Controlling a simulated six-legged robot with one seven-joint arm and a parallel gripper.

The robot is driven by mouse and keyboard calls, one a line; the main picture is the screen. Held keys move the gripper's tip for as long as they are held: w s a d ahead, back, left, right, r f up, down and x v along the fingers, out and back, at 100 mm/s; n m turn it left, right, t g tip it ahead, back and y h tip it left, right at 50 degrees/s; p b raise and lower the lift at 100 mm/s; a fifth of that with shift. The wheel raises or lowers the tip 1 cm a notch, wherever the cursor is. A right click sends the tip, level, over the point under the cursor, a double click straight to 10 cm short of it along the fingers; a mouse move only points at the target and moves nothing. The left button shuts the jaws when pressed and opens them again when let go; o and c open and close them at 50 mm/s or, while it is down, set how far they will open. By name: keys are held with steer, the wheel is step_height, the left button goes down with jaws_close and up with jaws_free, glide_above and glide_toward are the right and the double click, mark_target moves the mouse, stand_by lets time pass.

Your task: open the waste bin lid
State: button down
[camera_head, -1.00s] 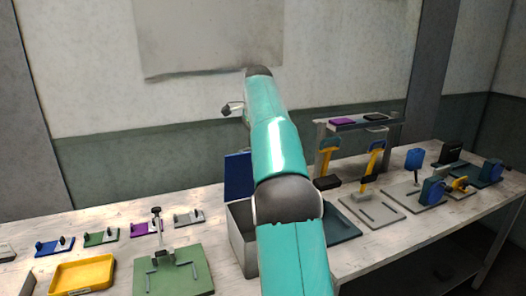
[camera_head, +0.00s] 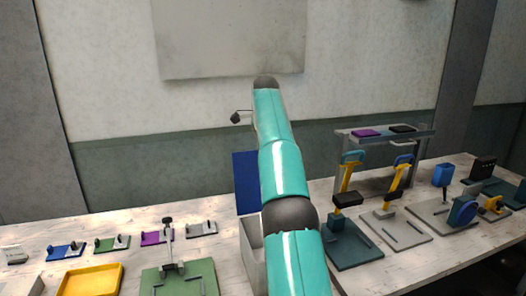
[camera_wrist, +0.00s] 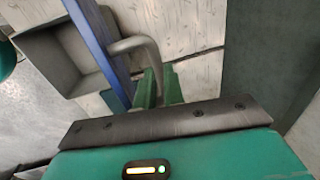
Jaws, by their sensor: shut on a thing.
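The waste bin (camera_head: 254,243) is a grey open-topped box on the bench, partly hidden behind my arm. Its blue lid (camera_head: 246,183) stands raised, about upright, at the bin's back. In the wrist view the bin's open inside (camera_wrist: 72,52) shows at the upper left, with the blue lid (camera_wrist: 97,40) seen nearly edge-on beside it. A grey bent handle (camera_wrist: 136,44) sticks out from the lid. My gripper (camera_wrist: 157,84), with green fingers, is shut on this handle. In the head view my arm hides the gripper.
Left of the bin are a yellow tray (camera_head: 90,281), a green plate with a clamp (camera_head: 180,280) and several small coloured blocks. Right of it stand several yellow-handled presses (camera_head: 395,186) and a grey rack (camera_head: 385,136). A wall stands behind the bench.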

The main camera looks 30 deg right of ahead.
steer(key=shift+w+a+r, duration=0.1)
steer(key=shift+w+r, duration=0.05)
steer(key=shift+w, duration=0.2)
steer(key=c, duration=1.5)
jaws_free()
steer(key=shift+w+f, duration=0.25)
steer(key=shift+s, duration=0.2)
steer(key=shift+r, duration=0.1)
